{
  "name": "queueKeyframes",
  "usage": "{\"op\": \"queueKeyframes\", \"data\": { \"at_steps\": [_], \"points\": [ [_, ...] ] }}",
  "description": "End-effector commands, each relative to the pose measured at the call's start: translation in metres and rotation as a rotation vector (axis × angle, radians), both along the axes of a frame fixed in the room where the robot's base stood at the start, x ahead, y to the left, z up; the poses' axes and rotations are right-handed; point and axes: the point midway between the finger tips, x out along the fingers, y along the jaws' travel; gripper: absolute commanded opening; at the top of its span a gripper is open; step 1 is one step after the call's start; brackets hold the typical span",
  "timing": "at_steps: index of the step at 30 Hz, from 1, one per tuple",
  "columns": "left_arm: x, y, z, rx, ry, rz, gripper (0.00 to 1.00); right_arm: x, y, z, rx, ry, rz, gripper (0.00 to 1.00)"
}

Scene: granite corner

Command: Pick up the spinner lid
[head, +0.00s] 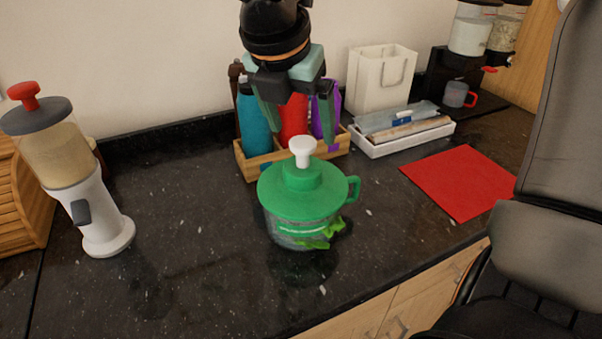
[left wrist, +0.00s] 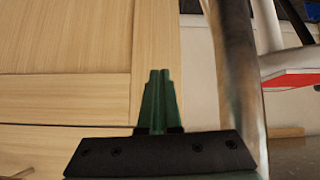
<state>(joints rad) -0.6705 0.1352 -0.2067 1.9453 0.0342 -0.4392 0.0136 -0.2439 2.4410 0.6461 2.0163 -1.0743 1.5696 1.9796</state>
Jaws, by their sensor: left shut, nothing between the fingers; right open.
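The green spinner lid (head: 283,190), with a white knob (head: 302,148) and a green side handle, sits on the clear salad spinner bowl (head: 290,238) on the dark countertop. Green leaves show at the bowl's lower right. My right gripper (head: 298,128) is open and points down, just above and behind the knob in the picture. Its two green fingers are spread left and right of the knob, with nothing held; the exact depth gap is unclear. My left gripper (left wrist: 158,75) shows only in the left wrist view, shut and empty, in front of light wooden panels.
A wooden caddy (head: 247,167) with blue, red and purple bottles stands behind the spinner. Counter left of the spinner is clear.

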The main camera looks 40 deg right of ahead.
Motion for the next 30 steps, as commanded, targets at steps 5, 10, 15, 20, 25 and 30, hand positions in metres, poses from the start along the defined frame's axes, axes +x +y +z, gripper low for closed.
{"op": "queueKeyframes", "data": {
  "at_steps": [5, 10, 15, 20, 25, 30],
  "points": [
    [0.000, 0.000, 0.000, 0.000, 0.001, 0.000, 0.00, 0.002, -0.006, -0.015, 0.001, 0.002, 0.000, 0.89],
    [0.000, 0.000, 0.005, 0.000, -0.002, 0.001, 0.00, 0.007, -0.012, -0.030, 0.003, 0.005, 0.000, 0.89],
    [0.002, 0.003, 0.009, 0.003, -0.013, 0.005, 0.00, 0.014, -0.020, -0.052, 0.003, 0.003, -0.002, 0.89],
    [0.001, 0.006, 0.006, 0.008, -0.007, 0.011, 0.00, 0.016, -0.024, -0.062, 0.002, 0.000, -0.001, 0.89],
    [0.001, 0.007, 0.004, 0.010, -0.005, 0.012, 0.00, 0.016, -0.024, -0.063, 0.001, -0.002, -0.001, 0.89],
    [0.001, 0.007, 0.004, 0.009, -0.004, 0.011, 0.00, 0.016, -0.024, -0.062, 0.001, -0.002, -0.001, 0.75]
  ]
}}
